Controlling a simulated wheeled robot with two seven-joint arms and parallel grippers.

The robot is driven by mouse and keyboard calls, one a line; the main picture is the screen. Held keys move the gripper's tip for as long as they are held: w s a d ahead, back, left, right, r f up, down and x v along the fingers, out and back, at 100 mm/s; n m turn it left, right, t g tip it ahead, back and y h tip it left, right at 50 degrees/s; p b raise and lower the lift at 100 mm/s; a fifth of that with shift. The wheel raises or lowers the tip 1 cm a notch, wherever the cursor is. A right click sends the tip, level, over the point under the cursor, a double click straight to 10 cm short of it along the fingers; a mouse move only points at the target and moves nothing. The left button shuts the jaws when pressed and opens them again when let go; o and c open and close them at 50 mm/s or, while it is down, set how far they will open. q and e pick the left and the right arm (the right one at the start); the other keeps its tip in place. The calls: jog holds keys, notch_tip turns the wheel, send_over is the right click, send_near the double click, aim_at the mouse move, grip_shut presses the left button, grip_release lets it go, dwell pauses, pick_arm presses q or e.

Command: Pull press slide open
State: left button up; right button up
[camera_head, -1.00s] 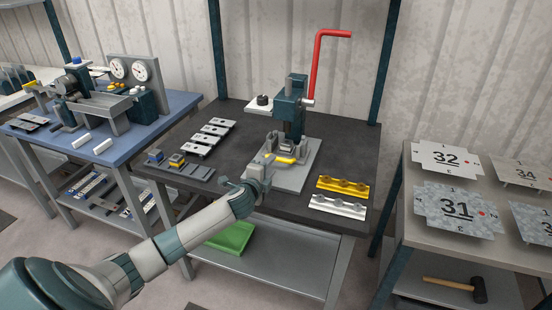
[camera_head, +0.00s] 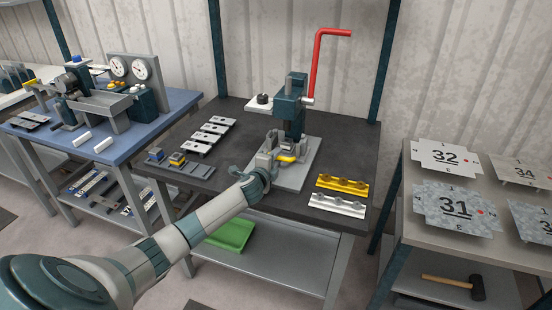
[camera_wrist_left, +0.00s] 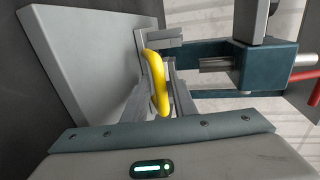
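The press (camera_head: 291,105) is a dark teal column with a red lever, on a grey base plate (camera_head: 296,178) on the dark table. A yellow handle (camera_head: 288,158) sits low at its front, beside a small grey block. My left gripper (camera_head: 267,169) is at the front left of the press, close to this handle. In the left wrist view the yellow handle (camera_wrist_left: 158,84) runs between the two fingers of my left gripper (camera_wrist_left: 160,82). The frames do not show clearly whether both fingers press on it. My right gripper is not in view.
Yellow (camera_head: 342,185) and silver (camera_head: 338,206) notched bars lie right of the press. Several grey plates (camera_head: 208,137) and a dark strip (camera_head: 186,168) lie to the left. The red lever (camera_head: 316,70) stands high above. A green tray (camera_head: 232,235) is on the lower shelf.

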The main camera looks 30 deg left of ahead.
pick_arm(q)
grip_shut()
jog(key=shift+s, duration=0.1)
jog(key=shift+s+d+f, duration=0.1)
jog(key=shift+s+d, duration=0.05)
jog(key=shift+s, duration=0.1)
jog(key=f+p+v, duration=0.1)
jog(key=v, duration=0.3)
jog(key=p+v, duration=0.2)
jog(key=v, duration=0.2)
jog(key=f+p+v, duration=0.1)
jog(key=v, duration=0.3)
jog(key=shift+s+d+f, duration=0.15)
jog(key=shift+s+f, duration=0.05)
jog(key=shift+s, duration=0.25)
jog(key=shift+f, duration=0.2)
jog(key=shift+o, duration=1.7)
grip_release()
jog(key=shift+o, duration=0.2)
jog(key=shift+s+r, duration=0.1)
jog(key=shift+r, duration=0.15)
